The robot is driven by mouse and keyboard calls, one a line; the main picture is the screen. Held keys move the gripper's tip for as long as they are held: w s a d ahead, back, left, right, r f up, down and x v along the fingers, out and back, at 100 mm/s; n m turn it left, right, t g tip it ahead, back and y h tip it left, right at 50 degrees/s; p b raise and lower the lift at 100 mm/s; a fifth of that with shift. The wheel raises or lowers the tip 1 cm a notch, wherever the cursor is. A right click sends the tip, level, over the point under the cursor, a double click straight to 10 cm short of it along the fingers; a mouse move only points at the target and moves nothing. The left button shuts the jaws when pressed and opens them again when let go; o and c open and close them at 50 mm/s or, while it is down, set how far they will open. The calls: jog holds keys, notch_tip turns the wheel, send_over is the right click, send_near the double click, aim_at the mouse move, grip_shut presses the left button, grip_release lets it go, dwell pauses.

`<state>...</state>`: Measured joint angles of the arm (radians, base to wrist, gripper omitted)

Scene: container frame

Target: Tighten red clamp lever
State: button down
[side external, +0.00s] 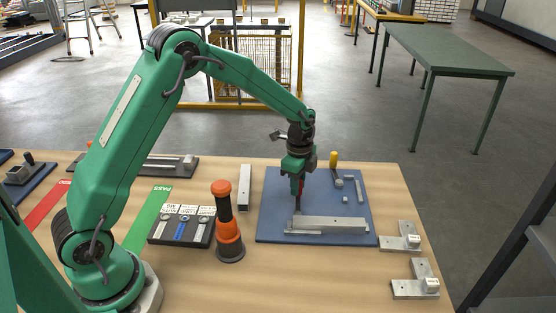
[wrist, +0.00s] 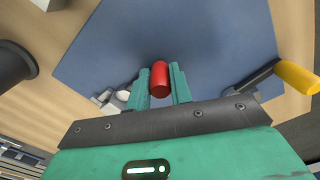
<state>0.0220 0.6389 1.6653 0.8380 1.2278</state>
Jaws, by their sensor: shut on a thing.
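The red clamp lever's handle (wrist: 160,78) stands between my two fingers in the wrist view. In the side view only a sliver of red (side external: 301,185) shows under the wrist. My gripper (wrist: 160,86) is shut on the red lever, above the blue plate (side external: 272,212). A grey post runs down from the red handle to the plate, beside a long grey metal bar (side external: 330,223) lying on it. The lever's pivot and the fingertips are mostly hidden in the side view.
A yellow-handled part (side external: 334,160) stands at the plate's back edge; the yellow handle (wrist: 298,77) is also right of my gripper in the wrist view. Left of the plate are a grey bar (side external: 245,187), an orange-and-black tool (side external: 228,222) and a labelled black tray (side external: 183,226). Metal brackets (side external: 401,238) sit right.

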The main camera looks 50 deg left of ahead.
jog(key=shift+w+d, duration=0.1)
dwell(0.3)
jog(key=c, duration=1.3)
grip_release()
jog(key=shift+o, duration=0.2)
jog(key=shift+r, duration=3.95)
